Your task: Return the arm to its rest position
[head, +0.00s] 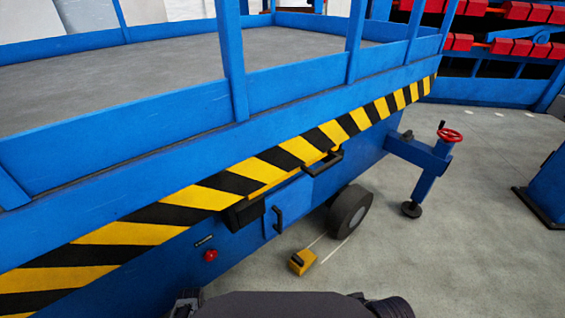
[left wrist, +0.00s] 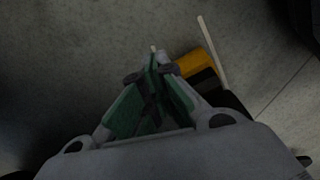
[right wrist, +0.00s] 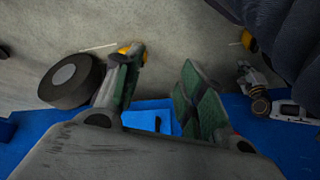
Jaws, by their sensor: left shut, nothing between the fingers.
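My left gripper (left wrist: 153,66) shows in the left wrist view with its green-padded fingers together and nothing between them. It is over the grey floor, with a yellow and black block (left wrist: 198,66) just beyond it to the right. My right gripper (right wrist: 155,65) is open and empty in the right wrist view. The blue side of a platform lift (head: 228,262) lies below and behind its fingers, including a blue panel with a dark handle (right wrist: 157,124). Neither gripper shows in the head view; only dark parts of my body show at its bottom edge.
The lift has a striped edge (head: 205,197), a red button (head: 210,255), a black wheel (head: 350,211) and an outrigger with a red handwheel (head: 450,135). A yellow wheel chock (head: 302,262) lies on the floor. Open floor (head: 480,240) lies to the right.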

